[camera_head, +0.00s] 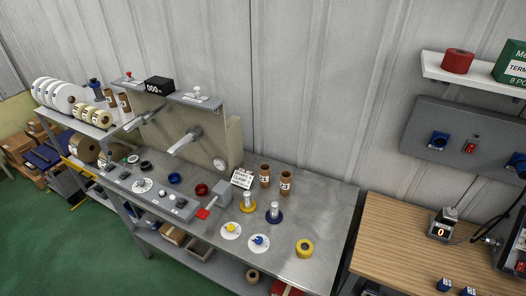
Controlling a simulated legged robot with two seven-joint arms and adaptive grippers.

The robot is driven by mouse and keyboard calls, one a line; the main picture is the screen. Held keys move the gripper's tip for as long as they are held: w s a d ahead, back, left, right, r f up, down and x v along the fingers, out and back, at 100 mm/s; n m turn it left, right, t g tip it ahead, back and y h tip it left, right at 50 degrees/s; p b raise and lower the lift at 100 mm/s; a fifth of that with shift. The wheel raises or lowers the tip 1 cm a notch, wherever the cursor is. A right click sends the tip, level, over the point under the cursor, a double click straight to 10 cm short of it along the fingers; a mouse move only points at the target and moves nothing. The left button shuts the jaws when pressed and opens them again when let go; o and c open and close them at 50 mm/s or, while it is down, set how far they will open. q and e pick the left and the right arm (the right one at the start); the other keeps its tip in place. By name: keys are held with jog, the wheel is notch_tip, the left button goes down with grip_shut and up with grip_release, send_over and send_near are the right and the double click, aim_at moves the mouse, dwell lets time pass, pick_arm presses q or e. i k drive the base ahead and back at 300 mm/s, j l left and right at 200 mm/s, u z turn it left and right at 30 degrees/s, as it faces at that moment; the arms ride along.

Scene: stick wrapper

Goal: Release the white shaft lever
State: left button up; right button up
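The wrapping machine (233,140) stands on the left part of the metal bench, against the wall. A small white lever (197,90) sits on the right part of its top ledge, beside a white label. A red-knobbed lever (128,74) stands on the left part of the ledge. Two grey shafts stick out from the machine's front, a left shaft (147,117) and a right shaft (186,141). Both look bare. The lever's exact position is too small to tell. Neither of my grippers is in view.
A black counter (159,86) sits between the levers. A wooden table (395,235) stands at right.

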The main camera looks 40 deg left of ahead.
aim_at(173, 196)
jog(key=u, duration=2.25)
